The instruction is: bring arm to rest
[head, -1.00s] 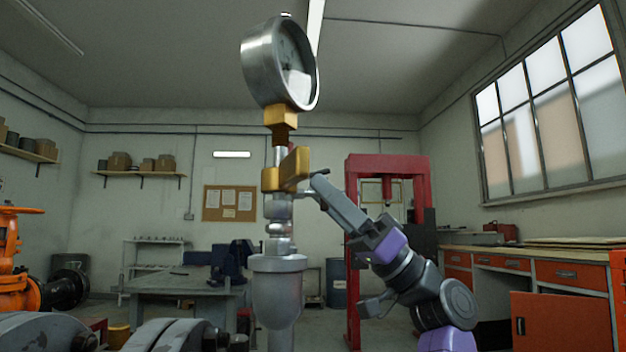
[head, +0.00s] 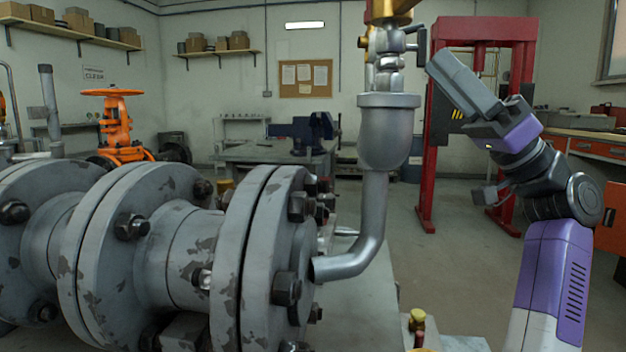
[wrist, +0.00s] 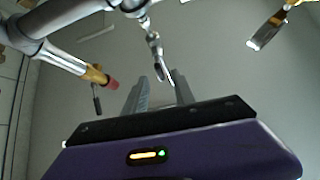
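My arm is raised at the right of the head view, with its purple and grey links bent at a dark joint. My gripper (head: 438,60) points up and left, its tip just right of the dark handle (head: 422,42) on the brass valve (head: 392,12). A small gap seems to lie between them. In the wrist view my gripper (wrist: 162,84) shows two grey fingers apart, with nothing held between them. A steel fitting (wrist: 155,50) appears beyond the fingertips. The pressure gauge above the valve is out of the head view.
A steel pipe (head: 375,220) rises from large grey flanges (head: 265,260) at the left and front. A red press frame (head: 525,60) stands behind my arm. A workbench (head: 240,152) with a blue vise stands at the back. Open floor shows right of the pipe.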

